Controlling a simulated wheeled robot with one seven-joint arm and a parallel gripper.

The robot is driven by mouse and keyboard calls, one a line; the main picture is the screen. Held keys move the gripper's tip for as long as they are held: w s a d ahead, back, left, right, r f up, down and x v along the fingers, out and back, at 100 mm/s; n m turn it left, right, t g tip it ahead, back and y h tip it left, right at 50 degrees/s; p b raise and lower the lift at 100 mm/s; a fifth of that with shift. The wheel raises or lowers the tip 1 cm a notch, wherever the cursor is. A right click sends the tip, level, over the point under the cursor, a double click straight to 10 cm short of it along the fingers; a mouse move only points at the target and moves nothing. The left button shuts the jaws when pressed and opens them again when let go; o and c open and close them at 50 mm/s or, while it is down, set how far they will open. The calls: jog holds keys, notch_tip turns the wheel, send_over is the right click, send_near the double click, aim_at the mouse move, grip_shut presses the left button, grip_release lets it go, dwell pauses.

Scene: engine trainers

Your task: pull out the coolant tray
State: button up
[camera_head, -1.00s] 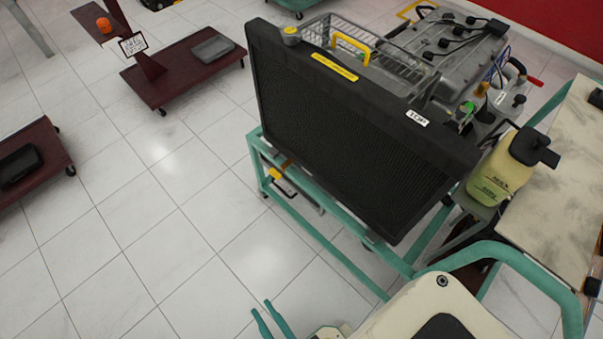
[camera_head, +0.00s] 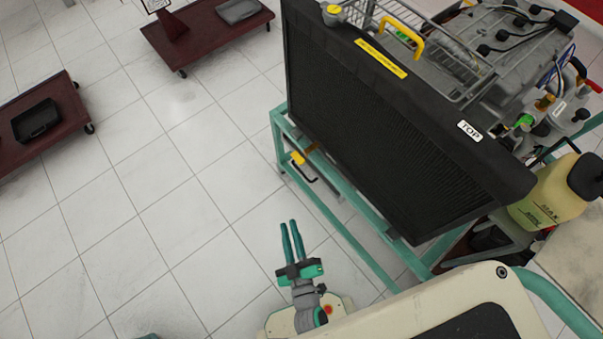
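The engine trainer's black radiator (camera_head: 390,125) stands upright on a teal frame (camera_head: 335,212). Low in the frame, under the radiator's left end, a dark bent handle (camera_head: 304,174) shows beside a yellow fitting (camera_head: 297,158). A narrow grey edge behind the handle may be the coolant tray; most of it is hidden by the radiator and frame. My gripper (camera_head: 288,224) has two teal fingers with a narrow gap between them. It is open and empty over the floor, in front of the frame and below the handle in the picture, apart from both.
A yellowish coolant bottle (camera_head: 552,192) stands at the right, beside a pale tabletop (camera_head: 567,257). Dark red carts (camera_head: 190,50) stand at the far left, one bearing a black tray (camera_head: 36,121). The tiled floor left of the frame is clear.

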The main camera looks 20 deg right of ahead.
jog(key=w+d+f+n, duration=0.3)
jog(key=w+d+f, duration=0.2)
jog(key=w+f, duration=0.25)
jog(key=n+g+y, duration=0.2)
jog(key=n, duration=0.2)
send_near(303, 174)
jog(key=x, duration=1)
jog(key=shift+w+f, duration=0.2)
jog(key=shift+f, duration=0.1)
grip_shut()
